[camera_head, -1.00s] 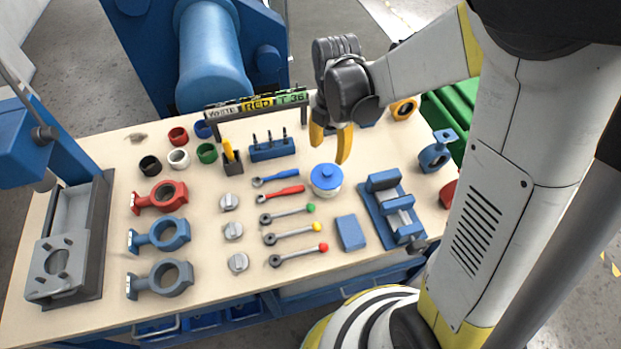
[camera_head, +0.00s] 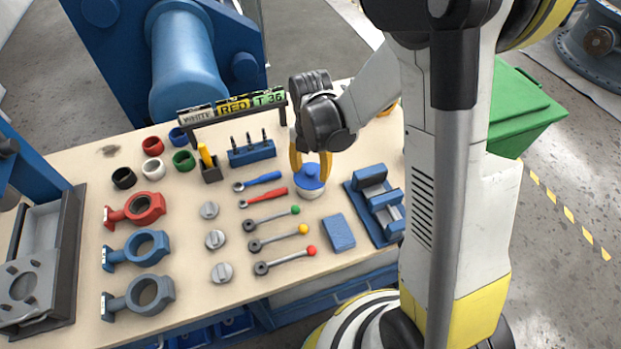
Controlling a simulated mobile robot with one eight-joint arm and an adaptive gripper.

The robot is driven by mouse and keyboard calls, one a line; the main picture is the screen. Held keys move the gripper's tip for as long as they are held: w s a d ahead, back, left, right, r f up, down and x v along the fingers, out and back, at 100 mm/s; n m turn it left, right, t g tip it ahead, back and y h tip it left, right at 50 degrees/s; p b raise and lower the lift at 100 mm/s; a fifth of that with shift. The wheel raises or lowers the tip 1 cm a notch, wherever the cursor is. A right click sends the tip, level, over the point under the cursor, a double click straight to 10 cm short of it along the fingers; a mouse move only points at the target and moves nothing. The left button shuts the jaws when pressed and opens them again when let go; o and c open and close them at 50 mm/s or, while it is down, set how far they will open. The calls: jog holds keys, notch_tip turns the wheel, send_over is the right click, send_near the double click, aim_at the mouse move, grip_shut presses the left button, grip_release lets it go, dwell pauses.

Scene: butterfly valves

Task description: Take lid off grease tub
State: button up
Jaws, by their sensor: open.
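The grease tub (camera_head: 309,193) is a small white tub standing upright on the table, right of the wrenches. Its blue lid (camera_head: 309,177) with a raised knob sits on top. My gripper (camera_head: 310,173) points down over the tub with its yellow fingers open. One finger is on each side of the lid's knob, low at lid height. Whether the fingers touch the lid I cannot tell.
A blue vise (camera_head: 377,205) stands close to the right of the tub, and a blue block (camera_head: 338,232) lies in front. Blue and red wrenches (camera_head: 263,198) lie to the left. A sign rack (camera_head: 232,108) and blue tool holder (camera_head: 252,153) stand behind left.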

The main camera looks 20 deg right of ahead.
jog(key=shift+f, duration=0.25)
jog(key=c, duration=1)
jog(key=shift+r, duration=0.15)
